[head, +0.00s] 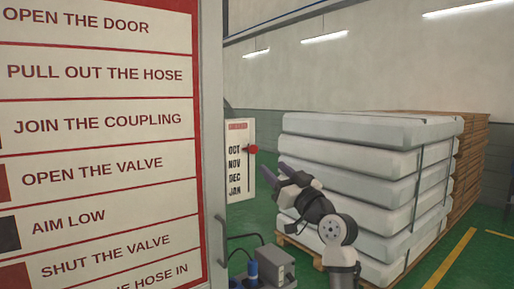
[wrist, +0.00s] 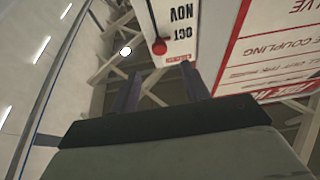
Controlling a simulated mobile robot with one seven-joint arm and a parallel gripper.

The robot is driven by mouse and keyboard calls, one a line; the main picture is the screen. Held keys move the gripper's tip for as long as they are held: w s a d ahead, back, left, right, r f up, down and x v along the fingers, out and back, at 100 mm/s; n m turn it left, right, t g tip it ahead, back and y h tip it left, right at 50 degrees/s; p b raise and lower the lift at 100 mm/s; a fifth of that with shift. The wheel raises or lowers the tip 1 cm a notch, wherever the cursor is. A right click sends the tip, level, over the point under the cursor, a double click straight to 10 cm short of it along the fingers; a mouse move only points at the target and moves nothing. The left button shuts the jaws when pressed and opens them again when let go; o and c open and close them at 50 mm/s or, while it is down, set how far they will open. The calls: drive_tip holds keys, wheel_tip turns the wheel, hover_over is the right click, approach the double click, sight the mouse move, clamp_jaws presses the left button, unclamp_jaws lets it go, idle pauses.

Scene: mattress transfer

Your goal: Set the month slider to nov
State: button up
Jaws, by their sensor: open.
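The month slider is a narrow white panel (head: 238,182) with OCT, NOV, DEC and JAN listed downward in the head view. Its red knob (head: 252,149) sits at the panel's right side, level with OCT. The wrist view shows the panel (wrist: 178,58) upside down, with the red knob (wrist: 159,46) beside OCT. My gripper (head: 275,168) is open and empty, its fingers pointing up toward the panel, a little below and right of the knob in the head view. In the wrist view the knob lies between and beyond the fingertips, apart from them.
A large red-framed instruction board (head: 100,120) fills the left of the head view. A tall stack of white mattresses (head: 365,165) on a pallet stands at right. A grey box (head: 270,264) sits low beside the board. Green floor shows at right.

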sight(255, 151)
drive_tip(key=p+x, duration=0.3)
drive_tip(key=x, duration=0.6)
drive_tip(key=shift+w, duration=0.15)
drive_tip(key=shift+a, duration=0.1)
clamp_jaws()
